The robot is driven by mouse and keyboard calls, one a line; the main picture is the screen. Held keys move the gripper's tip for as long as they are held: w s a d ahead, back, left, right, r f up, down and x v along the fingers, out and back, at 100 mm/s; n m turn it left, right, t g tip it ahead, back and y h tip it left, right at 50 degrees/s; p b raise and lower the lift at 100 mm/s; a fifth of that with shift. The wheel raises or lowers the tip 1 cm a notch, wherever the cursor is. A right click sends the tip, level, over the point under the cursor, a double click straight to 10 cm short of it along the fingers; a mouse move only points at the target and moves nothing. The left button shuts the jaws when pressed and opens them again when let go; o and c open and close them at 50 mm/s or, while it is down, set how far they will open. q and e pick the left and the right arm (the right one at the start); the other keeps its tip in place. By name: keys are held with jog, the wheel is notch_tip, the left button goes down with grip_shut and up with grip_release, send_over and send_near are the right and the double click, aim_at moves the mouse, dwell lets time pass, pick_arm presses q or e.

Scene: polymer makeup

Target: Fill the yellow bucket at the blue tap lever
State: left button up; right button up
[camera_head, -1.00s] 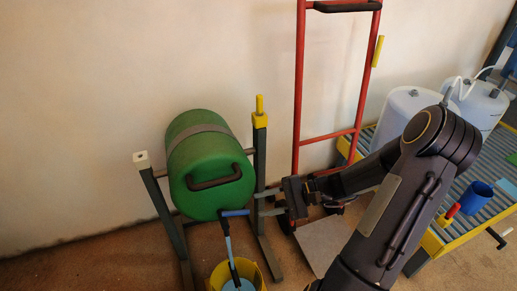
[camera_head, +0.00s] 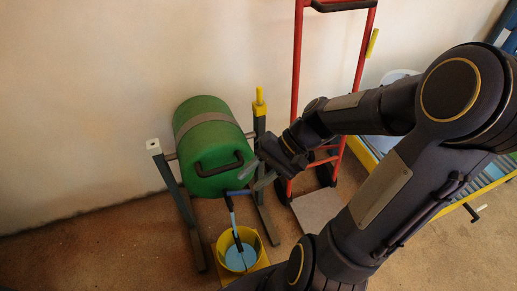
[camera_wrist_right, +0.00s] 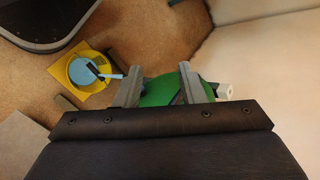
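A green drum (camera_head: 205,130) lies on a dark metal stand. My left gripper is not in view.
A red hand truck (camera_head: 298,80) stands against the wall right of the drum. A slatted table with a yellow edge (camera_head: 360,152) is behind my right arm, with a white container partly hidden. The stand's posts (camera_head: 182,205) flank the drum. Floor at the left front is clear.

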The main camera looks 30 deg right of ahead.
pick_arm(q)
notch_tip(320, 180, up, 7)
jog(key=p, duration=0.6)
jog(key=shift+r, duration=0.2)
pick_arm(e)
jog(key=s+a+r+n+h, duration=0.1)
jog(key=s+r+n+h, duration=0.1)
jog(key=r, duration=0.7)
jog(key=shift+s+a+r+n+h, duration=0.3)
jog(key=shift+s+r+h, duration=0.1)
jog(key=shift+s, duration=0.4)
jog(key=shift+c, duration=0.4)
